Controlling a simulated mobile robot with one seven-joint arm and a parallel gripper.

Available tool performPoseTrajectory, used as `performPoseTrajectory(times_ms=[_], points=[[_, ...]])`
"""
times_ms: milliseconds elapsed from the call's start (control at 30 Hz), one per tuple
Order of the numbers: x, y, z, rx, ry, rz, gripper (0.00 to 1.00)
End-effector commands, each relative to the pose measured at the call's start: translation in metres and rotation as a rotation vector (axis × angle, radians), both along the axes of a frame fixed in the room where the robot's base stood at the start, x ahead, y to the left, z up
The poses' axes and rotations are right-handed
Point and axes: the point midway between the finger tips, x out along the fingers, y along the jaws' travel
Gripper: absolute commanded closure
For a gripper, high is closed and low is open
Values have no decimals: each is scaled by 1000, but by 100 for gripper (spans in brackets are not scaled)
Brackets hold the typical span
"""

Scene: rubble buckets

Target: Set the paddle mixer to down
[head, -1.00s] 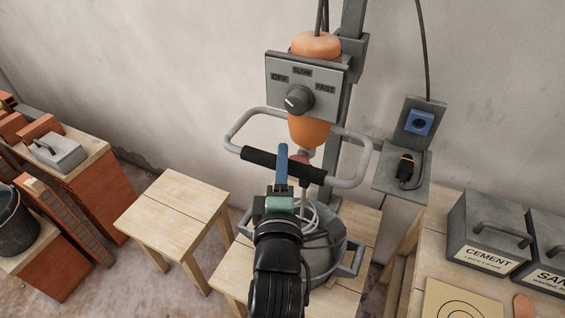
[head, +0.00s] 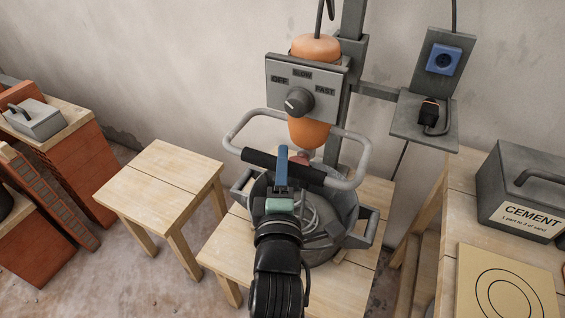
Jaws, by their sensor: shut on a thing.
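The paddle mixer has an orange body (head: 314,47), a grey panel marked OFF, SLOW and FAST with a dark knob (head: 298,101), and a grey looped handle frame (head: 352,160). It hangs on a grey upright post (head: 350,75). My gripper (head: 282,168), with blue fingers, is shut on the black grip bar (head: 318,174) at the front of the frame. A dark grey bucket (head: 335,240) with side handles stands under the mixer. Pale curved paddle wires show at its mouth; the paddle's lower end is hidden by my arm and the bucket.
The bucket stands on a wooden stool (head: 345,290); an empty stool (head: 160,185) is at its left. A shelf at right holds a black plug (head: 430,112) below a blue socket (head: 444,60). A cement box (head: 520,195) and a board with circles (head: 508,285) lie far right.

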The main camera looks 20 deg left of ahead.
Motion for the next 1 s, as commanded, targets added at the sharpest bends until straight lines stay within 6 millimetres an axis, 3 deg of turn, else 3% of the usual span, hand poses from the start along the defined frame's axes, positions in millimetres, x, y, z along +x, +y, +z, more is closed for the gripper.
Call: performPoseTrajectory(times_ms=[33, 200, 767, 800, 933, 1000], points=[[0, 0, -23, -2, 12, 0, 100], [-1, 0, -42, -2, 12, 0, 100], [-1, 0, -53, -4, 18, 0, 100], [-1, 0, -53, -4, 18, 0, 62], [-1, 0, -52, -4, 16, 0, 38], [0, 0, -51, -4, 13, 0, 35]])
